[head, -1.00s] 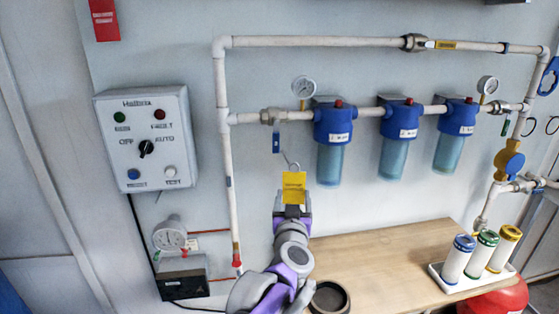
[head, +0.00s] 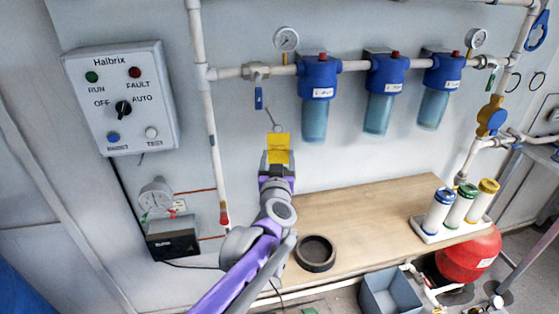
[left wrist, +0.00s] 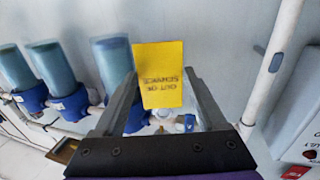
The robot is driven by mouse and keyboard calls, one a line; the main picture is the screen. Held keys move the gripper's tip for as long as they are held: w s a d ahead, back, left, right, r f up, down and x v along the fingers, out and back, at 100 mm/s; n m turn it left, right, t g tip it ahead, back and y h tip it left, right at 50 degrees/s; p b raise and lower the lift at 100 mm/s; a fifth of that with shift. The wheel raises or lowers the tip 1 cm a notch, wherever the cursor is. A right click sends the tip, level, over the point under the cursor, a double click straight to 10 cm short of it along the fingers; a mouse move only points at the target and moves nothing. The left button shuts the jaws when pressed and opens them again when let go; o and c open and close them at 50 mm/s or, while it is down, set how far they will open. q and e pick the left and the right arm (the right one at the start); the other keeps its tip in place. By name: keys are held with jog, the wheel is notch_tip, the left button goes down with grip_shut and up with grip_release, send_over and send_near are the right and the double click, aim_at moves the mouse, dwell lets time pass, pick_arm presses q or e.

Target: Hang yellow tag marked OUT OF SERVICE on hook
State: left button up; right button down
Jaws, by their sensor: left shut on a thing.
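My left gripper (head: 278,166) is shut on the yellow tag (head: 279,146) and holds it upright in front of the wall, below the blue valve handle (head: 259,98). A thin grey wire shape with a small ring (head: 277,128) shows just above the tag. I cannot tell whether it is the hook or part of the tag, or whether it touches the tag. In the left wrist view the tag (left wrist: 160,66) stands between the two fingers, its words OUT OF SERVICE upside down. My right gripper is not in view.
Blue filter housings (head: 319,75) hang from the white pipe to the right. A control box (head: 122,98) is on the wall at left. The wooden bench (head: 370,218) below bears a dark ring (head: 315,253) and a white tray (head: 452,232) of cartridges. A grey bin (head: 390,292) stands in front.

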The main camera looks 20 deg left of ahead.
aim_at(273, 153)
pick_arm(q)
jog(key=shift+w+a+f+p, duration=0.1)
jog(key=shift+w+a+p, duration=0.2)
jog(key=shift+w+a, duration=0.65)
jog(key=shift+w+a+f+p, duration=0.1)
jog(key=shift+w+a+p, duration=0.2)
jog(key=shift+w+a, duration=0.55)
jog(key=shift+w+f+b, duration=0.5)
jog(key=shift+w+b, duration=0.05)
jog(key=shift+w, duration=0.15)
jog(key=o, duration=1.3)
jog(key=shift+c, duration=0.2)
